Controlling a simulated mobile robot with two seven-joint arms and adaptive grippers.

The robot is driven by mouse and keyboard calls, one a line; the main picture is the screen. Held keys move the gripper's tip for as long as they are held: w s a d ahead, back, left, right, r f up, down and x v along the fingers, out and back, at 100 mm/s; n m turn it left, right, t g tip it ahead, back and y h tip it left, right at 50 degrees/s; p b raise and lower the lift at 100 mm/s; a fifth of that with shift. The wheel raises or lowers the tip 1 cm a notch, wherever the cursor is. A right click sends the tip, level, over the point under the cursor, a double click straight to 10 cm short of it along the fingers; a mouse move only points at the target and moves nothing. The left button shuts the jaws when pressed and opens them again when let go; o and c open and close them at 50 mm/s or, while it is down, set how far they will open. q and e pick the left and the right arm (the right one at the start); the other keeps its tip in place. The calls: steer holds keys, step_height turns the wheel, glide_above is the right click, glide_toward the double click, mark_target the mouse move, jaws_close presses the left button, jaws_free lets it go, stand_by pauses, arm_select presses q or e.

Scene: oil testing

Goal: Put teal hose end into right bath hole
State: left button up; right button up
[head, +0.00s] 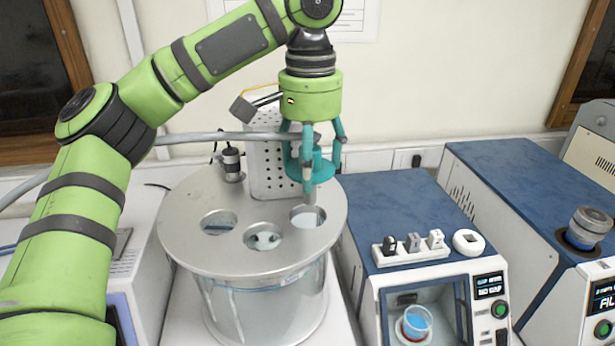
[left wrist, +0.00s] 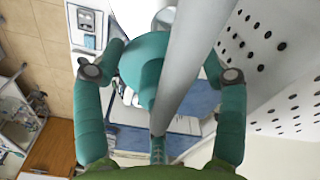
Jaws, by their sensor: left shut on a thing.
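The round metal bath (head: 190,240) has a lid with three holes. The right bath hole (head: 299,222) is at the lid's right. My left gripper (head: 312,180) is above this hole, pointing down, with its teal fingers closed around the hose end. A grey hose (head: 220,137) comes in from the left to the gripper. The hose also crosses the left wrist view (left wrist: 185,60), beside a rounded teal part (left wrist: 142,65) between the fingers. A narrow grey tip (head: 312,212) hangs below the fingers at the right hole; I cannot tell how deep it reaches. My right gripper is not in view.
A perforated metal box (head: 262,170) rises from the back of the bath lid, close to my left gripper. A small black-and-silver fitting (head: 232,163) stands left of it. A blue-topped device (head: 400,205) stands close at the right, with another (head: 520,180) beyond it.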

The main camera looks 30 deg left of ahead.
arm_select(q)
steer(key=shift+w+a+f, duration=0.65)
steer(key=shift+w+f, duration=0.2)
step_height(320, 180, down, 3)
steer(key=shift+f, duration=0.2)
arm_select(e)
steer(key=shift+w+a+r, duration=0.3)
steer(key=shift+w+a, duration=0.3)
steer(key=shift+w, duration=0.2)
arm_select(q)
steer(key=shift+s+d, duration=0.1)
steer(key=shift+s, duration=0.05)
